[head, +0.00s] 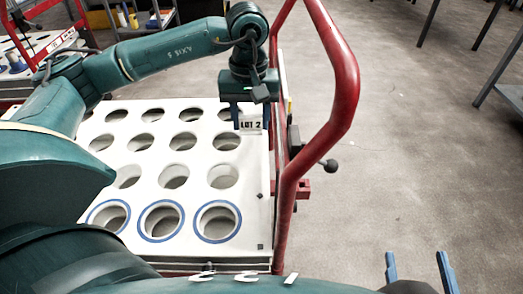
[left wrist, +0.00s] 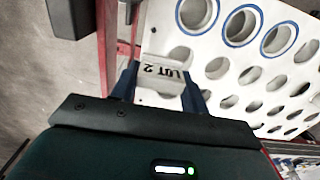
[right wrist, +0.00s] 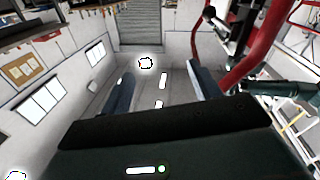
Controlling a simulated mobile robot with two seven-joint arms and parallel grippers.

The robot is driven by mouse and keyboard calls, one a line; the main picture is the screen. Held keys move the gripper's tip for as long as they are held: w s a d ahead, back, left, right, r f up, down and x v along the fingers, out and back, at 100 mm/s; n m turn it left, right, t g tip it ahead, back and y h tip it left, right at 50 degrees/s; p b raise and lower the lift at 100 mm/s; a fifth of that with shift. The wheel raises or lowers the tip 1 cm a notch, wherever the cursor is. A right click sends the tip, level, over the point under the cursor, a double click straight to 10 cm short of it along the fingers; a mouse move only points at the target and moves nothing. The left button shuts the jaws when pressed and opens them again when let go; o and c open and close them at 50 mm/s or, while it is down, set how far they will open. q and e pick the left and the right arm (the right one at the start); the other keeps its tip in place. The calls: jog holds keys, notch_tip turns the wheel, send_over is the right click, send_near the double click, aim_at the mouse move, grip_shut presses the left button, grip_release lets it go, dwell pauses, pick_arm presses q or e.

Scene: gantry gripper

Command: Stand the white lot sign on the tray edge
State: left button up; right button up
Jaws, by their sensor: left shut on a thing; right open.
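The white lot sign (head: 250,124), marked "LOT 2", is at the right side of the white tray (head: 200,157) in the head view. My left gripper (head: 249,115) is shut on it from above. In the left wrist view the sign (left wrist: 163,72) sits between the two blue fingers (left wrist: 160,85). I cannot tell whether its bottom touches the tray. The tray has rows of round holes, several with blue rings in the front row. My right gripper (head: 419,270) is open and empty, low at the right of the head view; its fingers (right wrist: 160,90) also show apart in the right wrist view.
A red tubular rail (head: 345,80) rises along the tray's right side, close to my left gripper. A black knob (head: 329,166) sticks out beside it. Open grey floor (head: 420,150) lies to the right, with a grey table (head: 510,95) at the far right.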

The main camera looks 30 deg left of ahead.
pick_arm(q)
jog(key=b, duration=0.7)
send_over(254, 201)
notch_tip(254, 201, down, 22)
jog(key=shift+r, duration=0.15)
jog(key=shift+f, duration=0.45)
notch_tip(254, 201, down, 4)
jog(key=shift+r+b, duration=0.1)
jog(key=shift+b, duration=0.55)
jog(key=shift+f, duration=0.8)
jog(key=shift+r, duration=0.1)
jog(key=shift+f+b, duration=0.2)
jog(key=shift+b, duration=0.1)
jog(key=o, duration=0.9)
jog(key=shift+o, duration=0.2)
pick_arm(e)
jog(key=t+y, duration=0.1)
jog(key=a+r+y, duration=0.1)
jog(key=shift+w+a+t+y, duration=0.25)
jog(key=shift+t+y, duration=0.15)
